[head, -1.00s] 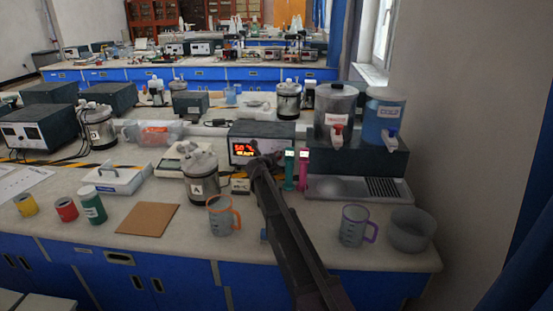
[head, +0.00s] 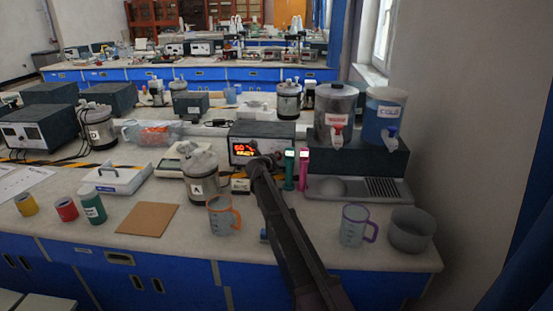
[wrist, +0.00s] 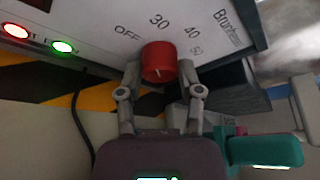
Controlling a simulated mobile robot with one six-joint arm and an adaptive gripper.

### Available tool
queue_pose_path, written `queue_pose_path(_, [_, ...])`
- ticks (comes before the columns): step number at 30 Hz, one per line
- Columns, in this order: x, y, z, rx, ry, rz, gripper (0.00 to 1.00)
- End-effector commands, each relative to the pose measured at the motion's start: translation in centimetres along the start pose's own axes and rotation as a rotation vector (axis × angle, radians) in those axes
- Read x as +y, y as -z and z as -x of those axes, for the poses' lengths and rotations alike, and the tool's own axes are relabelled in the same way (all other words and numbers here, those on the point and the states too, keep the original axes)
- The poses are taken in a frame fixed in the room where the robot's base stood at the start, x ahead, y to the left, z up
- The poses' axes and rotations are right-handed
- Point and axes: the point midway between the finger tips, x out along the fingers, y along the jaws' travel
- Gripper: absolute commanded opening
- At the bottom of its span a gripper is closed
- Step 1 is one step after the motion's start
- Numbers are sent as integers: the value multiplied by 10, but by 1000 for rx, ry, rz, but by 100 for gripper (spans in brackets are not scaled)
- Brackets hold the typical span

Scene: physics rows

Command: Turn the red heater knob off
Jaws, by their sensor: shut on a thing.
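The red heater knob (wrist: 160,62) is on the heater's pale front panel in the wrist view, with OFF, 30, 40 and 50 printed around it. My gripper (wrist: 159,76) has one finger on each side of the knob and is shut on it. A small pale mark shows on the knob's face, but I cannot tell which label it points to. In the head view the heater (head: 262,129) has a lit orange display. My gripper (head: 266,160) is at its front and hides the knob there.
Green (head: 289,168) and pink (head: 303,168) upright items stand just right of my gripper. A jar marked A (head: 201,175) stands to its left. An orange-handled mug (head: 222,215) and a purple-handled mug (head: 353,226) stand nearer the front edge. A dispenser stand (head: 350,160) is at right.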

Motion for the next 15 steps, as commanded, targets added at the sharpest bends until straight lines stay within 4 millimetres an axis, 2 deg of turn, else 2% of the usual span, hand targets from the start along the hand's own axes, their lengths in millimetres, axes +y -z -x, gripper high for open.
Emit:
queue_pose_path(8, [2,-1,-1,-3,23,54,0])
queue_pose_path(15, [4,0,-2,-6,79,186,0])
